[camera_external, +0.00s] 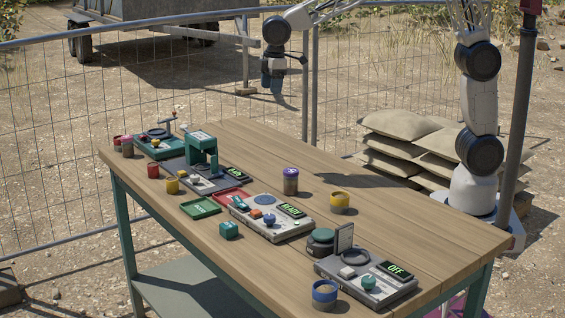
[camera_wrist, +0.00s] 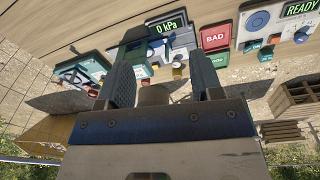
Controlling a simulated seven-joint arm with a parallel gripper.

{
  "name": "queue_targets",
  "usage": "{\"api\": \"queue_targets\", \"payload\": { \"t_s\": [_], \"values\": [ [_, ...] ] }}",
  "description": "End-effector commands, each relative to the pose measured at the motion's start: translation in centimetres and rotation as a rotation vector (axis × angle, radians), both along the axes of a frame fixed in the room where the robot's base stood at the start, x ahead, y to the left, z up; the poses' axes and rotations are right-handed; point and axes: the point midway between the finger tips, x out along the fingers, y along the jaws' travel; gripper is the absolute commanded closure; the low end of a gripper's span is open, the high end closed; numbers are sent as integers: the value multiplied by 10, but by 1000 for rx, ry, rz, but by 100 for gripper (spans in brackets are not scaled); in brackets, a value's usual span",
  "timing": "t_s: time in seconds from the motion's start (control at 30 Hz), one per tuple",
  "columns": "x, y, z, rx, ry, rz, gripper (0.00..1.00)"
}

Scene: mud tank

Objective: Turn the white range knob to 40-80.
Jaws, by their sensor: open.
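No white range knob can be told for sure at this size. The grey unit with a green press frame (camera_external: 203,150) stands on the left half of the table, with small pale parts at its base and a lit display. In the wrist view this unit (camera_wrist: 183,40) shows "0 kPa". The middle grey unit (camera_external: 270,219) has a blue knob (camera_external: 270,220); the right unit (camera_external: 366,283) has a teal knob (camera_external: 368,282) and reads "OFF".
The wooden table (camera_external: 400,215) also bears a green unit (camera_external: 155,146), a green tray (camera_external: 201,208), a red tray (camera_external: 232,195), a purple-lidded jar (camera_external: 290,180) and several small cups. Bare wood runs along the far side. A wire fence (camera_external: 60,140) stands behind.

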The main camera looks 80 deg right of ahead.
Motion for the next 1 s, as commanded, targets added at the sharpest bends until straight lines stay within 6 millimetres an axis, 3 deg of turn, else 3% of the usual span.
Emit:
{"api": "queue_targets", "payload": {
  "t_s": [0.4, 1.0],
  "values": [
    [86, 50, -46, -12, 30, 132, 40],
    [190, 128, -136, -26, 70, 321, 40]
  ]
}}
